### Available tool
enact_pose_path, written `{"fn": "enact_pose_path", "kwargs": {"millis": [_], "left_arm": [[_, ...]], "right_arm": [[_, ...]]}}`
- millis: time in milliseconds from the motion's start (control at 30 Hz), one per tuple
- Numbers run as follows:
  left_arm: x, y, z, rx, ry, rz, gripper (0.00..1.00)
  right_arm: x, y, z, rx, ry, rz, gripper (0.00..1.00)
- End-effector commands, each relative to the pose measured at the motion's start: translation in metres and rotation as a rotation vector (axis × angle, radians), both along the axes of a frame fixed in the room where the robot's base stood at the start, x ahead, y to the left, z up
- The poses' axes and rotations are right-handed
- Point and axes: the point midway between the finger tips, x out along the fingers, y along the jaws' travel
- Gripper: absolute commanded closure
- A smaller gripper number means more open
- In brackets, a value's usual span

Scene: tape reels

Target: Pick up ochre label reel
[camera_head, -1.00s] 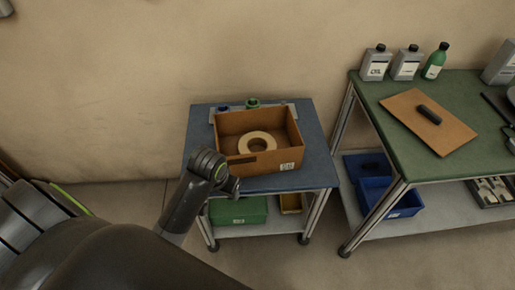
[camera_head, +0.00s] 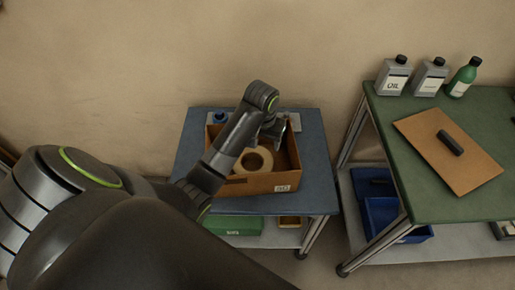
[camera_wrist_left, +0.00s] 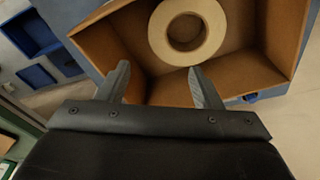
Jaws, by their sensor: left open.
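The ochre label reel (camera_head: 257,160) is a pale tan ring lying flat inside an open cardboard box (camera_head: 272,184) on the blue-topped cart. In the left wrist view the reel (camera_wrist_left: 207,45) is at the top centre, beyond the fingertips. My left gripper (camera_head: 272,130) is over the back part of the box in the head view, partly hidden by its own wrist. My right gripper is in neither view.
The box walls surround the reel. A blue item (camera_head: 220,117) stands behind the box on the cart (camera_head: 312,160). To the right, a green-topped table (camera_head: 440,190) carries bottles (camera_head: 430,77) and a brown board (camera_head: 447,152) with a black object (camera_head: 450,143).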

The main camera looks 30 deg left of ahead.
Motion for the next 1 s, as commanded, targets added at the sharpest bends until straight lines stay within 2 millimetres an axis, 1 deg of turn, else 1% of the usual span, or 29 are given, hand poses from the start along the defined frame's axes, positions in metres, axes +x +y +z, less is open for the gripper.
{"fn": "enact_pose_path", "kwargs": {"millis": [33,200,300,433,500,600,700,833,1000], "left_arm": [[-0.001,0.0,-0.011,-0.001,0.008,0.001,0.41],[0.005,0.0,-0.048,-0.001,0.007,0.001,0.41],[0.008,0.001,-0.068,-0.001,0.006,0.0,0.41],[0.011,0.002,-0.09,0.0,0.005,-0.001,0.41],[0.013,0.002,-0.098,0.001,0.004,-0.001,0.41],[0.014,0.002,-0.106,0.001,0.002,-0.001,0.41],[0.015,0.002,-0.109,0.0,0.001,-0.001,0.41],[0.016,0.0,-0.118,-0.001,0.003,-0.001,0.41],[0.019,-0.003,-0.139,-0.001,0.004,-0.001,0.41]], "right_arm": [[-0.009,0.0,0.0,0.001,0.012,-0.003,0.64],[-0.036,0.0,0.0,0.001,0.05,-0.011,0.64],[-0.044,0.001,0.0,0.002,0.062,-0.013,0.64],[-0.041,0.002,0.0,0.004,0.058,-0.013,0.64],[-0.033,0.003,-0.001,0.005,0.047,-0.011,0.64],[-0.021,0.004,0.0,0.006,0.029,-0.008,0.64],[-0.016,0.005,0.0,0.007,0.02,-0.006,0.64],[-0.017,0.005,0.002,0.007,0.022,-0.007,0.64],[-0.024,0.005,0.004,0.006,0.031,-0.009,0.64]]}}
